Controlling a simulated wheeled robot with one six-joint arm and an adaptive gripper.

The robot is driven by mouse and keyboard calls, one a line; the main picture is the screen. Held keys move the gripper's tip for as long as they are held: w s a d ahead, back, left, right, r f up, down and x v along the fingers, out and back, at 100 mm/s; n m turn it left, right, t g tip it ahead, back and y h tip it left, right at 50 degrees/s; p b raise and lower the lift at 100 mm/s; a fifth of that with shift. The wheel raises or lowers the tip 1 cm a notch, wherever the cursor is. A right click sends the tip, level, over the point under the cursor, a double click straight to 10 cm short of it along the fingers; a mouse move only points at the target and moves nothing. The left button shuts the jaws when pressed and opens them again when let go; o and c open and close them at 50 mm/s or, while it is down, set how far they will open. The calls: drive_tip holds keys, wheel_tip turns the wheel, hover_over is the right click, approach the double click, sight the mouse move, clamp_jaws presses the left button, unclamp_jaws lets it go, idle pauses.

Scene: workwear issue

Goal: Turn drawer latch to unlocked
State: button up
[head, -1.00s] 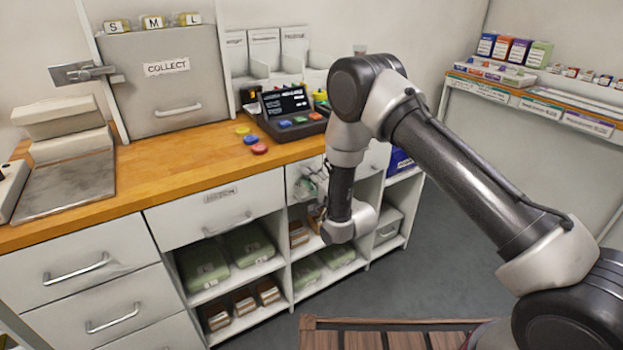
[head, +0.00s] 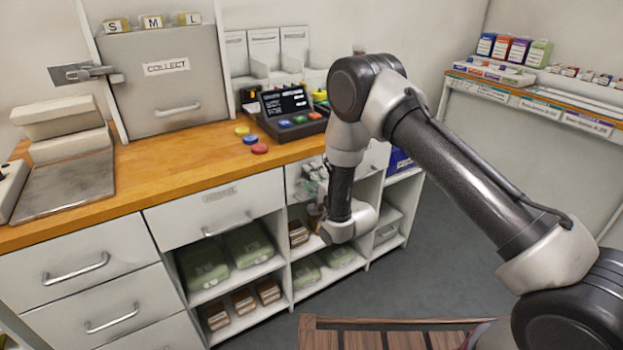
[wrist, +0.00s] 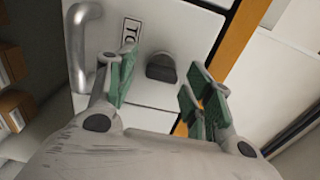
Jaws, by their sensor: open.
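The drawer latch is a dark grey knob (wrist: 161,68) on a white drawer front (wrist: 185,28), and it shows in the wrist view. My gripper (wrist: 162,88) is open, with one green-padded finger on each side of the knob in the picture. The fingers look apart from the knob; the exact depth gap is hard to tell. A label (wrist: 130,32) and a metal bar handle (wrist: 78,45) are left of the knob. In the head view my gripper (head: 315,190) is partly hidden by my wrist in front of the small drawer, and the knob is not visible.
The wooden counter (head: 190,160) runs above the drawers. Open shelves below hold green packs (head: 250,245) and brown boxes (head: 268,291). A control console (head: 287,115) and coloured buttons stand on the counter. Grey floor (head: 440,240) to the right is clear.

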drive_tip(key=v, duration=1.2)
